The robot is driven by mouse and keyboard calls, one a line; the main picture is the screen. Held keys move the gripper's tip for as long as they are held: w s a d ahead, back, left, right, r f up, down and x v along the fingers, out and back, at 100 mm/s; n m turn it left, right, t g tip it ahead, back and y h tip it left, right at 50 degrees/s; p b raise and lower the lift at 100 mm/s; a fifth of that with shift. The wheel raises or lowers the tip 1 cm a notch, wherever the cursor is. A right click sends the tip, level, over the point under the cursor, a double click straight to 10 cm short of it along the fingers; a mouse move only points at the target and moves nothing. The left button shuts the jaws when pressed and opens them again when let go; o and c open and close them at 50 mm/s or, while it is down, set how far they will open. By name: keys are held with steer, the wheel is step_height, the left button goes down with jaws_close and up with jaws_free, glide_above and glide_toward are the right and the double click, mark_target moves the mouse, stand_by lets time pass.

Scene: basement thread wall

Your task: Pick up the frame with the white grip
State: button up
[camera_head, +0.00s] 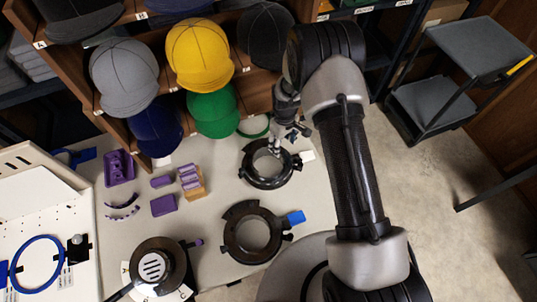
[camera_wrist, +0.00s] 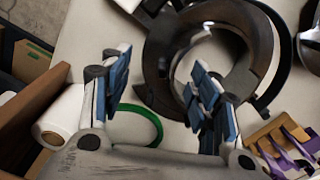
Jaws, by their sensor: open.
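The black ring-shaped frame with the white grip (camera_head: 250,174) lies on the light table below my gripper (camera_head: 276,147). Its white grip (camera_head: 307,156) sticks out to the right in the head view. In the wrist view the dark frame (camera_wrist: 255,45) fills the upper middle, and a white piece, seemingly its grip, shows at the top edge. My gripper (camera_wrist: 162,82) is open with blue-padded fingers apart and nothing visibly held. The fingers cover part of the ring, and I cannot tell whether they touch it.
A similar dark frame with a blue grip (camera_head: 296,217) lies nearer on the table. A green ring (camera_head: 254,127) lies behind the target, beside the cap shelf (camera_head: 120,128). Purple parts (camera_head: 163,205) and a round machine (camera_head: 157,267) are to the left. A grey cart (camera_head: 438,103) stands right.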

mark_target(282, 152)
step_height(282, 152, down, 6)
steer(key=shift+s+d+f+b, duration=0.1)
steer(key=shift+f+b, duration=0.1)
steer(key=shift+b, duration=0.75)
steer(key=shift+c, duration=0.2)
jaws_close()
steer(key=shift+r, duration=0.15)
